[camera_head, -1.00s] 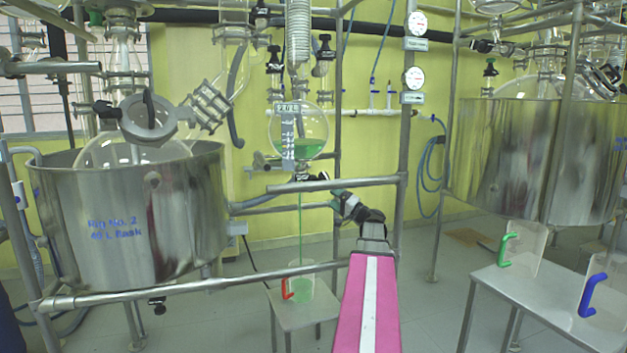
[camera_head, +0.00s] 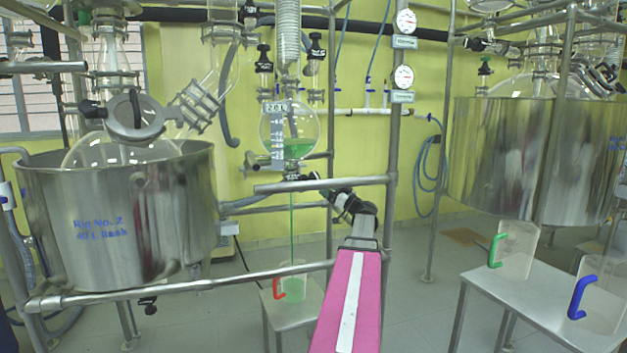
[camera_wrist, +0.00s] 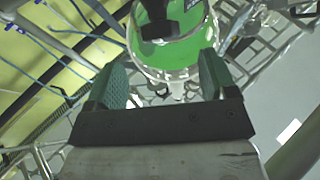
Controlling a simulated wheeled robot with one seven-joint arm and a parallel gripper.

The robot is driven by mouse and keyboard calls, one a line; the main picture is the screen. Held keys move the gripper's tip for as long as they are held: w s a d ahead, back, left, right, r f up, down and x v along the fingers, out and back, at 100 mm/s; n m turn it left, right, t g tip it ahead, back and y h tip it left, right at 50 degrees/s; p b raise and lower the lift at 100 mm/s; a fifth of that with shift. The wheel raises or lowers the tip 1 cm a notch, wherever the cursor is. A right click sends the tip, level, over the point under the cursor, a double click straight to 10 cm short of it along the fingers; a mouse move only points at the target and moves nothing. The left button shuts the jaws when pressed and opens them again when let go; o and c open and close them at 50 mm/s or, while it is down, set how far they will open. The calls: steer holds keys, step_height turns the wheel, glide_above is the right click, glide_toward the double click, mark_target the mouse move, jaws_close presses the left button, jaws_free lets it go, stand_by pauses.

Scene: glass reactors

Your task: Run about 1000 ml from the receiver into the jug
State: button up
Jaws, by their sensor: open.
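The receiver (camera_head: 291,136) is a round glass vessel with a printed scale strip and green liquid in its lower part. A thin green stream (camera_head: 292,230) runs from its outlet down into the clear jug (camera_head: 297,284) with a red handle. The jug stands upright on a small metal stool and holds green liquid; its exact level is too small to read. My gripper (camera_head: 318,190) is open beside the outlet below the receiver. In the wrist view, my green fingers (camera_wrist: 163,72) are apart, with the receiver's green liquid (camera_wrist: 170,55) and a black fitting beyond them.
Metal rails (camera_head: 320,184) run close to my gripper and in front of the stool (camera_head: 290,317). A large steel bath (camera_head: 120,225) stands at left, another (camera_head: 530,155) at right. Jugs with green (camera_head: 517,248) and blue handles (camera_head: 605,290) stand on a right-hand table.

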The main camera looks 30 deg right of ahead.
mark_target(315, 178)
steer(key=x, duration=0.8)
steer(key=shift+w, duration=0.1)
steer(key=shift+c, duration=0.3)
steer(key=c, duration=0.9)
